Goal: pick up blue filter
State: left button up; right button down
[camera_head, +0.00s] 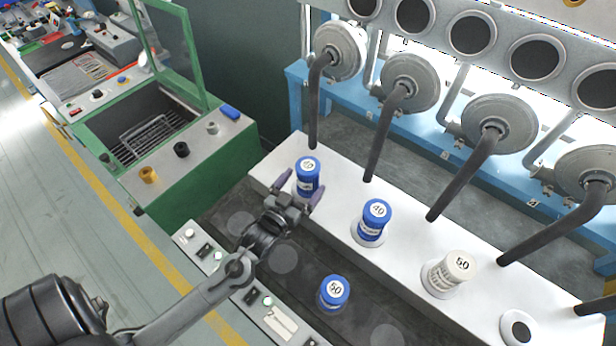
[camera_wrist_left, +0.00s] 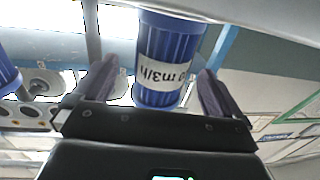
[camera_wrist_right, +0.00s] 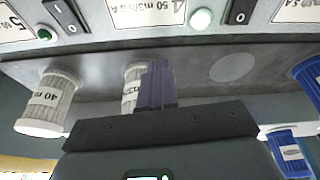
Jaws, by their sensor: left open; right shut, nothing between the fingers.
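A blue filter (camera_head: 307,180) stands upright at the left end of the white bench. My left gripper (camera_head: 302,192) is open, with its purple fingers on either side of this filter. In the left wrist view the blue filter (camera_wrist_left: 165,55) with a white label shows between the spread fingers (camera_wrist_left: 155,80); contact cannot be told. A second blue filter marked 40 (camera_head: 373,220) stands on the bench to the right. A third blue filter marked 50 (camera_head: 333,293) stands on the lower dark surface. My right gripper (camera_wrist_right: 157,80) is shut and empty in the right wrist view, outside the head view.
A white filter marked 50 (camera_head: 450,272) stands further right on the white bench (camera_head: 405,250). Dark slanted pipes (camera_head: 387,130) rise behind the bench. A control panel (camera_head: 240,290) with buttons lies in front. White filters (camera_wrist_right: 45,102) show near the right gripper.

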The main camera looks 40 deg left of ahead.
pick_arm(q)
jog(key=shift+w+a+f, duration=0.1)
jog(key=shift+w+a, duration=0.15)
jog(key=shift+w, duration=1.05)
jog(key=shift+w+a, duration=0.2)
jog(key=shift+w, duration=1.05)
jog(key=c, duration=1.2)
